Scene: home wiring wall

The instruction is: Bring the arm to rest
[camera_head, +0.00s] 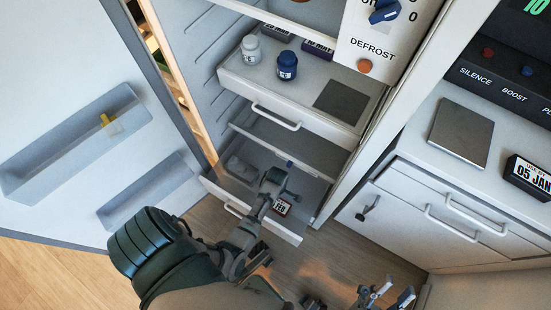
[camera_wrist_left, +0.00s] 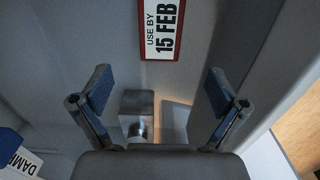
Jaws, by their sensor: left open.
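My left arm reaches from the lower left into the open lower drawer (camera_head: 281,230) of the fridge. My left gripper (camera_head: 288,183) is over that drawer, and in the left wrist view its two blue-padded fingers (camera_wrist_left: 158,92) are spread with nothing between the pads.
The open fridge door (camera_head: 60,90) stands on the left. An upper drawer (camera_head: 245,85) holds a white jar (camera_head: 251,50) and a blue jar (camera_head: 287,66). A counter (camera_head: 415,135) with a grey plate (camera_head: 461,133) and date block (camera_head: 528,178) is right. A grey block (camera_wrist_left: 137,108) is below the fingers.

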